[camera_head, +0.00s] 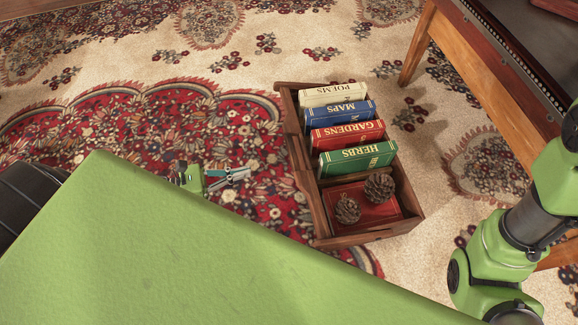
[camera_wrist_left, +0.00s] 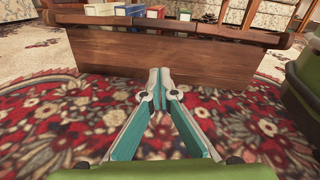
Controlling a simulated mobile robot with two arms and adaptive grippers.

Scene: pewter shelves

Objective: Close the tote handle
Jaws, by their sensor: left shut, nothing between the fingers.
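The tote is an open wooden box (camera_head: 412,198) on the rug, holding upright books. In the left wrist view its long brown side wall (camera_wrist_left: 120,58) stands upright across the top of the picture. A wooden bar (camera_wrist_left: 225,32) runs along the top of that wall; it looks like the handle, lying along the near rim, but I cannot tell its exact angle. My left gripper (camera_head: 247,173) is low over the rug, left of the tote and apart from it. In the left wrist view its fingertips (camera_wrist_left: 165,78) are together and empty, pointing at the wall. My right gripper is out of view.
The tote holds cream, blue, red and green books (camera_head: 357,158), and two pine cones (camera_head: 379,187) near its front end. A wooden table (camera_head: 480,75) stands at the upper right. Patterned rug (camera_head: 180,60) lies clear left of the tote. My green body covers the lower left.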

